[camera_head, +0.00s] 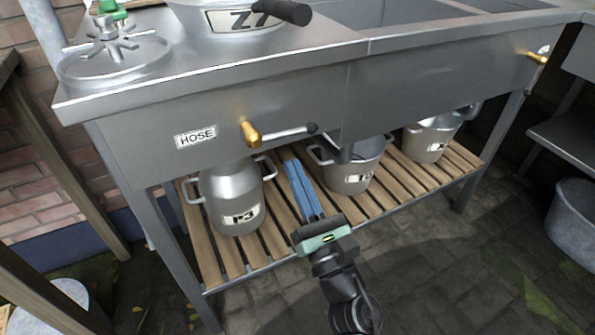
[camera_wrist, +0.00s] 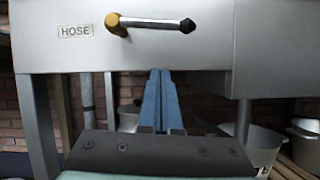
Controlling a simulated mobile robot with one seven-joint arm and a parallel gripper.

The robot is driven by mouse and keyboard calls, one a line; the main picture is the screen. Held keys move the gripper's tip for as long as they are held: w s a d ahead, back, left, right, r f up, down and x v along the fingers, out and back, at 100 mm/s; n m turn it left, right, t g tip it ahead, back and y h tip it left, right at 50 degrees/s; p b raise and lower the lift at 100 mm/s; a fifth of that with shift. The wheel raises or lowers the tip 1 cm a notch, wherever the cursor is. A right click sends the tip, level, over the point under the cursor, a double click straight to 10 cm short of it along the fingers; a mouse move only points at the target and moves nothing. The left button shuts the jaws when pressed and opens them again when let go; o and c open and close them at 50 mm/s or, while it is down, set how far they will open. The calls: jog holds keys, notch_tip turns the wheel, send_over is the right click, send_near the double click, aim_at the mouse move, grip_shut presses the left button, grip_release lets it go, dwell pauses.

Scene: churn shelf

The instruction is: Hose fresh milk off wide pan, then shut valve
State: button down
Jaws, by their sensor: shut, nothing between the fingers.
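The wide pan (camera_head: 222,18), a metal pan with a dark handle and a label reading about "Z7", stands on the counter at the top edge and is partly cut off. I cannot see any milk on it. The valve (camera_head: 252,134) is brass with a black-tipped lever pointing right, on the sink front beside the HOSE label (camera_head: 196,136). The valve also shows in the wrist view (camera_wrist: 116,24), its lever level. My gripper (camera_head: 294,170), with blue fingers, is shut and empty. It is below the lever and apart from it; its fingers also show in the wrist view (camera_wrist: 160,78).
A spoked round rinser (camera_head: 113,58) sits at the counter's left end. Below, a slatted shelf (camera_head: 280,232) holds a milk can (camera_head: 232,190) and pots (camera_head: 352,178) (camera_head: 432,138). Another brass valve (camera_head: 537,58) is at right. A bucket (camera_head: 575,215) stands on the floor.

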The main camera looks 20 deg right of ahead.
jog(key=shift+s+f+t+p, duration=1.2)
jog(key=shift+s+f, duration=1.3)
jog(key=shift+s, duration=2.15)
jog(key=s+r+x, duration=0.1)
jog(key=x, duration=1.1)
jog(key=shift+w+r+g, duration=0.15)
jog(key=shift+r+g, duration=0.15)
jog(key=shift+r, duration=0.2)
